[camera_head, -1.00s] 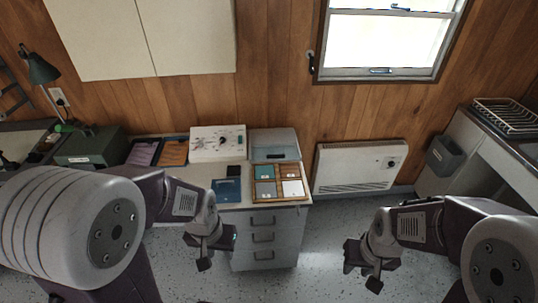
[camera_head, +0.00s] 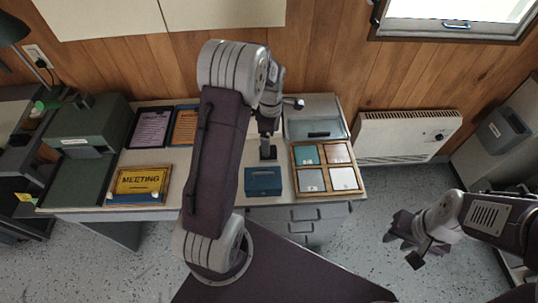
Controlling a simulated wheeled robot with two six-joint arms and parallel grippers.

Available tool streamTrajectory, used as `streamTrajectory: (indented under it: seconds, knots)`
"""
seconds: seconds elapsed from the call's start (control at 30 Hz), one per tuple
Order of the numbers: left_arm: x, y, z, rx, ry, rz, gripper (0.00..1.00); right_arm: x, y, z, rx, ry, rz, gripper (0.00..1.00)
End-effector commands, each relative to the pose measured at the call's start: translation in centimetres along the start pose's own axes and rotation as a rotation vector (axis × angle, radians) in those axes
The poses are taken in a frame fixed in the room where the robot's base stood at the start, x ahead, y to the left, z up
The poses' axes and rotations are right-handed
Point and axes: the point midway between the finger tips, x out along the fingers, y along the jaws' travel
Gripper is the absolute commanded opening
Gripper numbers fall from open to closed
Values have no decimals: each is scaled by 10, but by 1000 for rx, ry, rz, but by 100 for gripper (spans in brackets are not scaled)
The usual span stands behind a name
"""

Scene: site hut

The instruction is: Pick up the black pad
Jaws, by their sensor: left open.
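The black pad is not clearly visible in the head view now. A small dark patch beside the blue box may be the pad or part of my gripper; I cannot tell which. My left arm reaches over the desk, and its open gripper (camera_head: 278,132) hangs above the desktop, just behind the blue box (camera_head: 263,182). The forearm and wrist hide the middle of the desk. My right gripper (camera_head: 411,246) appears open and empty over the floor on the right.
An organiser tray (camera_head: 326,167) with coloured squares lies right of the blue box, before a grey case (camera_head: 314,118). A yellow MEETING sign (camera_head: 141,181) and framed cards (camera_head: 152,128) lie left. A white heater (camera_head: 405,135) is on the wall.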

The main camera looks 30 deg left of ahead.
Motion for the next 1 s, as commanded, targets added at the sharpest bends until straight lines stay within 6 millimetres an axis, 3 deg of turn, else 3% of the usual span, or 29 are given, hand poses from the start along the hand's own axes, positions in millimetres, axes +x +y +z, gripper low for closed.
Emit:
streamTrajectory:
  seconds: [0.03,0.1,0.2,0.37,0.57,0.73,1.0]
  knots:
    - [13,10,-8,-117,2,-6,93,7,0,1,0,0,0,32]
    - [20,20,-15,-252,4,-12,93,9,0,1,0,0,0,32]
    - [24,25,-20,-344,6,-15,93,9,0,1,0,0,0,32]
    - [28,26,-20,-357,6,-15,93,8,0,1,0,1,0,32]
    - [58,24,-20,-355,6,-17,93,9,0,1,0,1,0,32]
    - [68,25,-21,-354,6,-16,93,9,0,1,0,0,0,32]
    - [111,25,-23,-354,6,-14,93,8,0,1,0,0,0,32]
